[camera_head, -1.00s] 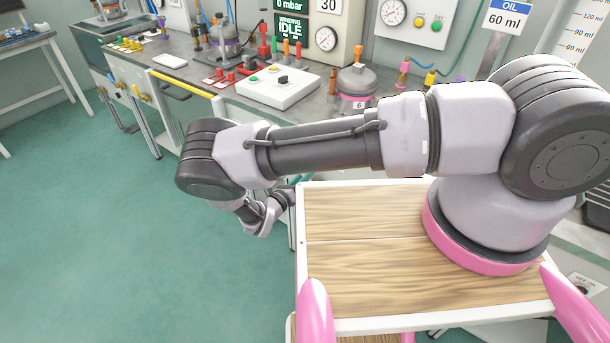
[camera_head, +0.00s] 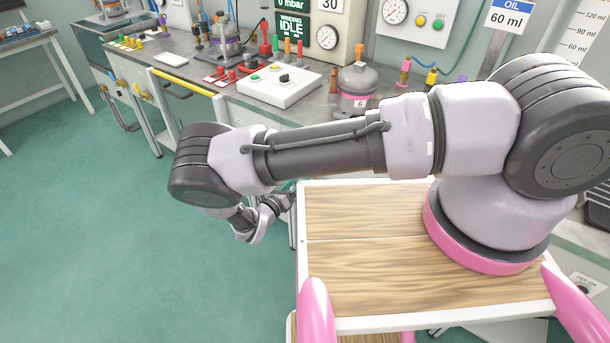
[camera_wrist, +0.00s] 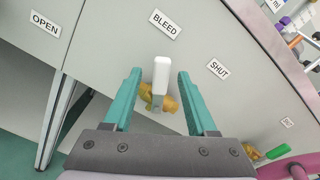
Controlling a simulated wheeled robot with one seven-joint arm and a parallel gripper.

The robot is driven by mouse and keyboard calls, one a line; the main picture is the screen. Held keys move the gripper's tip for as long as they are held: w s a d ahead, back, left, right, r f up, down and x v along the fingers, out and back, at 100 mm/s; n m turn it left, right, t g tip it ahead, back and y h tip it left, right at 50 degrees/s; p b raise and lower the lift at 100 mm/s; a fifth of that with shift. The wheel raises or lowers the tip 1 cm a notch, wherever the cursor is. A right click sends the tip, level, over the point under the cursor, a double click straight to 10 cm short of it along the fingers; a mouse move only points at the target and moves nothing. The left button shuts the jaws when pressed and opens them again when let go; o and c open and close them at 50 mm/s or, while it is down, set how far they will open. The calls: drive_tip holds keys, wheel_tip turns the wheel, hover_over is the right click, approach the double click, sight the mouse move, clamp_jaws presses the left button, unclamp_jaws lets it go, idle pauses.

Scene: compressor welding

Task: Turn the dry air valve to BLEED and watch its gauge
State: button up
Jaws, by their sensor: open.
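In the wrist view a brass valve (camera_wrist: 168,101) with a white lever (camera_wrist: 161,72) sits on a grey panel. The lever points up the picture toward the BLEED label (camera_wrist: 165,25). The OPEN label (camera_wrist: 45,24) is to its left and the SHUT label (camera_wrist: 217,69) to its right. My gripper (camera_wrist: 159,76) is open, its teal fingers on either side of the lever with a gap on both sides. A round gauge (camera_head: 395,11) beside a lamp marked DRY shows in the head view; its reading is too small to tell. This valve is hidden in the head view.
A second brass valve with a green handle (camera_wrist: 276,152) is at the lower right of the wrist view, near a pink part. The bench (camera_head: 290,112) holds a white control box (camera_head: 280,87) and a compressor (camera_head: 357,82). Green floor (camera_head: 90,240) is clear at left.

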drive_tip(key=v, duration=0.7)
drive_tip(key=shift+s+a, duration=0.1)
drive_tip(key=shift+s, duration=0.05)
idle(0.3)
drive_tip(key=w+d+r+m+g+y, duration=0.25)
drive_tip(key=d+r+m+g, duration=0.2)
drive_tip(key=r+m, duration=0.6)
drive_tip(key=w+d+r+m+g+y, duration=0.1)
drive_tip(key=w+d+r+m+g, duration=0.3)
drive_tip(key=r, duration=1.1)
drive_tip(key=w+d+r+m+g+y, duration=0.15)
drive_tip(key=d+r+m+g, duration=0.4)
drive_tip(key=r, duration=0.75)
drive_tip(key=s+d+r+m+y, duration=0.25)
drive_tip(key=d+r+m, duration=0.2)
drive_tip(key=r, duration=0.25)
drive_tip(key=s+d+r+m+y, duration=0.2)
drive_tip(key=d+r+m+y, duration=0.1)
drive_tip(key=r+m, duration=0.25)
drive_tip(key=s+d+r+m+t+y, duration=0.2)
drive_tip(key=s+d+r+m+t, duration=0.5)
drive_tip(key=s+r, duration=0.3)
drive_tip(key=shift+s+r+m, duration=0.35)
drive_tip(key=shift+s+m, duration=0.55)
drive_tip(key=shift+s, duration=0.2)
